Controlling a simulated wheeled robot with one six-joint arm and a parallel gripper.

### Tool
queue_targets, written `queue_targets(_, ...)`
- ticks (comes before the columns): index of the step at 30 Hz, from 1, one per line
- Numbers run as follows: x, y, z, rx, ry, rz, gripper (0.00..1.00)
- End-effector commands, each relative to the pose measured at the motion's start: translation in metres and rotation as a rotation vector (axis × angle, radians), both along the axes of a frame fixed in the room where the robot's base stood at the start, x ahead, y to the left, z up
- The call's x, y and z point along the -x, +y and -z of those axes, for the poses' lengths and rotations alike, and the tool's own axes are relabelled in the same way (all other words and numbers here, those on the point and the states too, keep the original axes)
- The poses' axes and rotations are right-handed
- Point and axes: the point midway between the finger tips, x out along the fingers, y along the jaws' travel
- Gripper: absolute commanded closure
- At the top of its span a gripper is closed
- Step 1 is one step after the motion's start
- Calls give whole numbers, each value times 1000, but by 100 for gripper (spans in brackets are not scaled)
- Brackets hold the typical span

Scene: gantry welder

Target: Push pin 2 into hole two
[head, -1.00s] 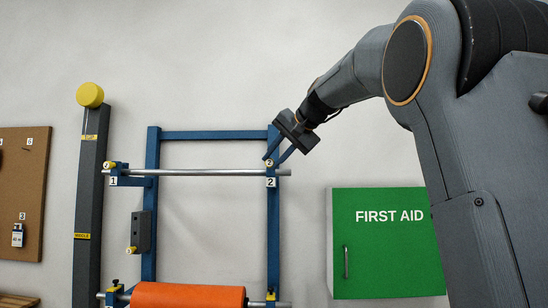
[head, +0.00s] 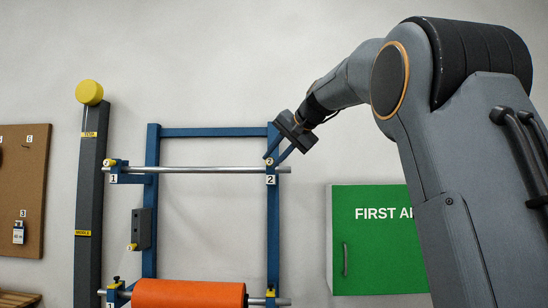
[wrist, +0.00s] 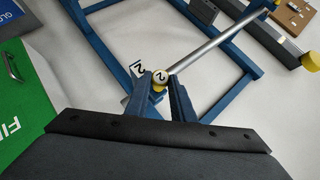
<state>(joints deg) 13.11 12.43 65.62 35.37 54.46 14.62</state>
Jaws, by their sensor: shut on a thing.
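Pin 2, with a round yellow head marked 2 (wrist: 160,76), is between my fingertips in the wrist view. My gripper (wrist: 162,88) is shut on it. In the head view my gripper (head: 277,157) reaches down from the right to the top of the right blue upright, at the right end of the silver bar (head: 215,170). The pin's head also shows there, small (head: 269,161), above the white label 2 (head: 270,180). The pin's shaft and hole two are hidden, so I cannot tell how deep the pin sits.
The blue frame (head: 215,132) carries the bar and an orange roll (head: 188,295) below. Bracket 1 with its yellow pin (head: 110,163) is at the left. A dark post (head: 90,190) stands further left. A green first aid cabinet (head: 375,250) hangs right, partly behind my arm.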

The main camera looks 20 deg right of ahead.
Motion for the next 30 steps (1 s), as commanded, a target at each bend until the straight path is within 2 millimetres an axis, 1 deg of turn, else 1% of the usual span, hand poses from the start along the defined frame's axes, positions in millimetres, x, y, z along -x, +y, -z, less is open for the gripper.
queue_targets(16, -14, -5, 0, 0, -1, 1, 100)
queue_targets(28, -17, -7, -1, 1, -5, 4, 100)
queue_targets(29, -17, -7, -1, 1, -5, 4, 74)
queue_targets(30, -17, -7, -1, 1, -5, 4, 68)
